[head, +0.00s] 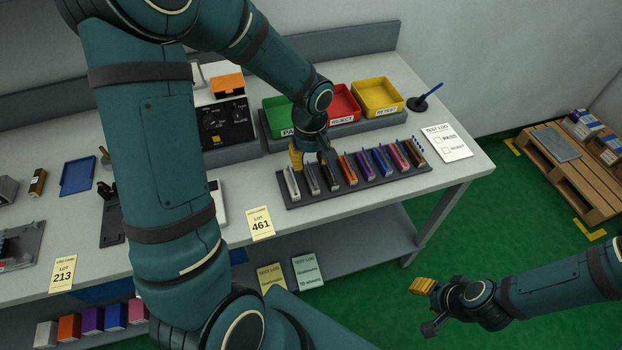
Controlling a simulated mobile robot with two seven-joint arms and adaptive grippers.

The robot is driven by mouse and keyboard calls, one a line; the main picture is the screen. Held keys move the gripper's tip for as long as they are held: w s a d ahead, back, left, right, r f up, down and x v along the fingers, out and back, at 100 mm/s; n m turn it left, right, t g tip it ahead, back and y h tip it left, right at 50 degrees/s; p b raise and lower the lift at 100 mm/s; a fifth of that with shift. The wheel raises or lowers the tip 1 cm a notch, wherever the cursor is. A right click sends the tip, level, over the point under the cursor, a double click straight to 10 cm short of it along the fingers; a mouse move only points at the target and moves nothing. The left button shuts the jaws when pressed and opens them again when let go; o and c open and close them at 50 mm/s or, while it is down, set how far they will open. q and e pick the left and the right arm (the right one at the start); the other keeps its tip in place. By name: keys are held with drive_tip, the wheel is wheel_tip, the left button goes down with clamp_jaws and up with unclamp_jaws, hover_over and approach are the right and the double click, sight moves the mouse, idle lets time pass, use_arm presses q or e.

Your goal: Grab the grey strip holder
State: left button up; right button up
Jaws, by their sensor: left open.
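A dark rack (385,188) on the bench holds a row of upright strip holders in several colours. A grey strip holder (311,180) stands near its left end, between a whitish holder (291,184) and a dark one (330,178). My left gripper (312,160) is open above this left end of the rack, with its yellow finger on the left and its dark finger on the right. It partly hides the tops of these holders, and I cannot tell whether it touches any. My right gripper (428,306) is open and empty, out over the green floor beyond the bench's front edge.
Green (276,118), red (341,101) and yellow (377,97) bins stand behind the rack. A test log sheet (447,143) lies right of it, and a lot 461 card (260,222) at the front edge. A pallet (562,175) stands on the floor at right.

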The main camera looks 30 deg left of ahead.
sight(311, 177)
use_arm(q)
drive_tip(key=shift+w+f+b, duration=0.1)
drive_tip(key=shift+f+b, duration=0.25)
drive_tip(key=shift+f, duration=2.3)
clamp_jaws()
